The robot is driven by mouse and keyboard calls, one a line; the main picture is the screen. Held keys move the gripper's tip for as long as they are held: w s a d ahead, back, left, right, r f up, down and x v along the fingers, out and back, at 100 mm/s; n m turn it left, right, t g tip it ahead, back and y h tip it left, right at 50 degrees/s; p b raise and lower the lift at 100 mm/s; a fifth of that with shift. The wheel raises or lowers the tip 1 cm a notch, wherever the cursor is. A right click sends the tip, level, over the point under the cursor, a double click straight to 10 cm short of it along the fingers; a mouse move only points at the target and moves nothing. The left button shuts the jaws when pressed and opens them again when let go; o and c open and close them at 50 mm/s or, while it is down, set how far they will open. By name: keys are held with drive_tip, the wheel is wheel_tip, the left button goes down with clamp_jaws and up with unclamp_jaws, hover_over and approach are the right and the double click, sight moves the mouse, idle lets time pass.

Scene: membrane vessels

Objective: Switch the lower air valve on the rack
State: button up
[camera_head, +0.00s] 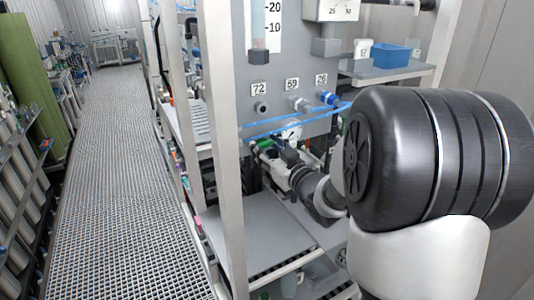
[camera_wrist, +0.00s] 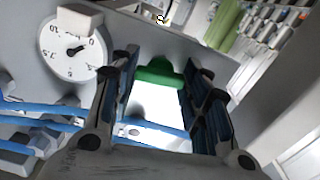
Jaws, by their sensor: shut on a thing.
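A green valve handle (camera_wrist: 158,74) shows in the wrist view between the tips of my gripper (camera_wrist: 161,90). Both dark-padded fingers stand on either side of it, and the gripper is shut on it. A pale surface and a blue tube show below the handle, between the fingers. In the head view, my gripper (camera_head: 283,158) reaches in at the rack's panel, below the blue tubes. A small green part (camera_head: 265,143) shows by its tips there. My wrist and fingers hide most of the valve body, and I cannot tell the handle's exact angle.
A round white gauge (camera_wrist: 75,45) sits left of the fingers in the wrist view. Blue tubes (camera_head: 290,118) run across the grey panel (camera_head: 285,65). A rack post (camera_head: 222,150) stands close on the left. A grating walkway (camera_head: 105,180) lies open further left.

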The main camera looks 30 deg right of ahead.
drive_tip(key=n+b, duration=0.1)
drive_tip(key=b, duration=0.1)
drive_tip(key=n+b, duration=0.2)
drive_tip(key=b, duration=0.1)
drive_tip(key=shift+f+n, duration=0.2)
drive_tip(key=shift+n, duration=0.1)
drive_tip(key=n+b, duration=0.4)
drive_tip(key=b, duration=0.1)
drive_tip(key=shift+n, duration=0.3)
drive_tip(key=n+b, duration=0.4)
drive_tip(key=shift+r+n+b, duration=0.15)
drive_tip(key=shift+n+b, duration=0.15)
drive_tip(key=shift+b, duration=0.1)
drive_tip(key=shift+r+n+b, duration=0.1)
drive_tip(key=shift+n+b, duration=0.45)
drive_tip(key=shift+n, duration=0.25)
drive_tip(key=o, duration=1.1)
drive_tip(key=shift+c, duration=0.2)
